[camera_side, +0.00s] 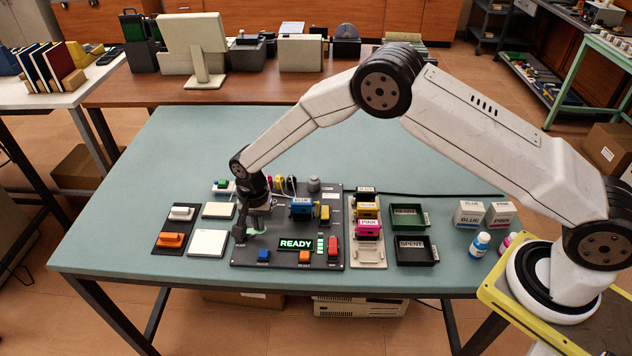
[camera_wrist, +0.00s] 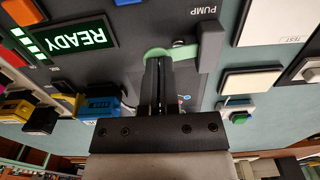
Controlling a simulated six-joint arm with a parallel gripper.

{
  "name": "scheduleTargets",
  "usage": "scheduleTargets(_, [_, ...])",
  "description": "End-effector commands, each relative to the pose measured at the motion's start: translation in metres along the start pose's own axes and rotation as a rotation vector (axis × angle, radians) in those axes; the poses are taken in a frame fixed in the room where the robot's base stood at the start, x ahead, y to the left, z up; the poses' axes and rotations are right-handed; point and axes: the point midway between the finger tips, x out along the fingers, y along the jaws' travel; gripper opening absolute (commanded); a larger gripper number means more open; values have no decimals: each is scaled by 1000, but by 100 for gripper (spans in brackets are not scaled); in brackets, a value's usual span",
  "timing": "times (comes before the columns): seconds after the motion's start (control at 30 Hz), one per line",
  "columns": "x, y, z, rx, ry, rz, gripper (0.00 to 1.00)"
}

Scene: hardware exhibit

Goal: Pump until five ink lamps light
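The dark panel (camera_side: 290,214) carries a READY display (camera_side: 295,244), which also shows lit green in the wrist view (camera_wrist: 82,39). A column of small lamps (camera_side: 321,245) beside the display shows several green segments; I cannot tell exactly how many are lit. The pump, a dark grey block (camera_side: 240,232) with a pale green curved part (camera_wrist: 172,53), is at the panel's left, by the PUMP label. My gripper (camera_wrist: 160,62) points down at the pump. Its fingers are together, their tips at the green part; contact is partly hidden. Nothing is seen between them.
A blue ink cartridge (camera_side: 301,208) sits on the panel. A rack (camera_side: 367,255) holding cartridges, a green tray (camera_side: 408,216) and a SPENT tray (camera_side: 416,250) stand to the right. White pads (camera_side: 208,243) and a switch plate (camera_side: 174,233) lie left.

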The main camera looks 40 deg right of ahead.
Motion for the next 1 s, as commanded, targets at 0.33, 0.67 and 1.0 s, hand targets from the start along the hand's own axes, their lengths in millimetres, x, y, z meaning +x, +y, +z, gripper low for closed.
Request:
scheduleTargets(0.33, [8,0,0,0,0,0,0])
scheduleTargets(0.67, [6,0,0,0,0,-1,0])
scheduleTargets(1.0, [-7,0,0,0,0,0,0])
